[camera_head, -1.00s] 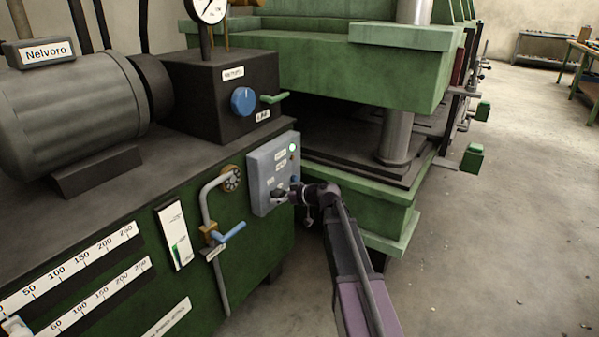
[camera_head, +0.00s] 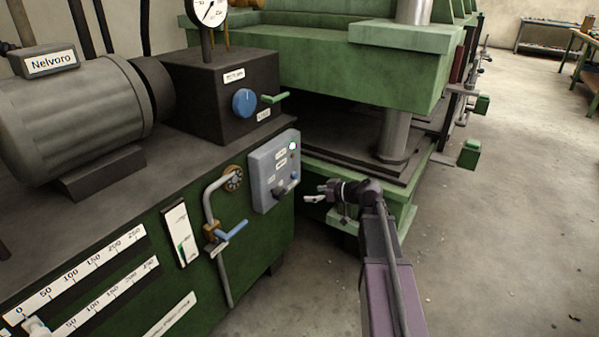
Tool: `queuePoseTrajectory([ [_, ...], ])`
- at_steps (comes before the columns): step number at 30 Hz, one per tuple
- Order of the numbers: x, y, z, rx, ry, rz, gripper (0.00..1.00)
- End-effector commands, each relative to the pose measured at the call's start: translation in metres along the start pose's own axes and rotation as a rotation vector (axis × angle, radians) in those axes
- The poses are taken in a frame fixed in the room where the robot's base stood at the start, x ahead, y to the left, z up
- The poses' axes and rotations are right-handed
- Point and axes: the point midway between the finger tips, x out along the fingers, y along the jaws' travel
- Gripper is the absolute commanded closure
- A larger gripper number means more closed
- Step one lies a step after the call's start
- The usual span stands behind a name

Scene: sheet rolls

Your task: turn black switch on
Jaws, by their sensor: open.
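The black switch (camera_head: 278,192) is a dark knob low on the grey control box (camera_head: 262,176). The box is fixed to the green machine's front corner and has a lit white-green lamp (camera_head: 292,146) at its upper right. The knob's exact turn is too small to read. My gripper (camera_head: 312,193) is open and empty. It is to the right of the box, its fingers pointing left toward the switch, with a clear gap between them.
A valve with a blue handle (camera_head: 231,232) and a bent pipe stands left of the box. A blue dial (camera_head: 244,102) and a green lever (camera_head: 275,98) are above it. The green press (camera_head: 390,60) is behind my gripper. Open floor (camera_head: 510,220) lies to the right.

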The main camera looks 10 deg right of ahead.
Motion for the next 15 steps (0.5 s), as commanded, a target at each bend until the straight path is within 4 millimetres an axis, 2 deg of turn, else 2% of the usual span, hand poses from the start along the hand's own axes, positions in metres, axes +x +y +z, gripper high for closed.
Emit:
queuePoseTrajectory([
  [1, -0.003, -0.004, -0.006, 0.004, -0.009, -0.004, 0.0],
  [15, -0.008, -0.034, -0.024, 0.07, -0.124, -0.027, 0.0],
])
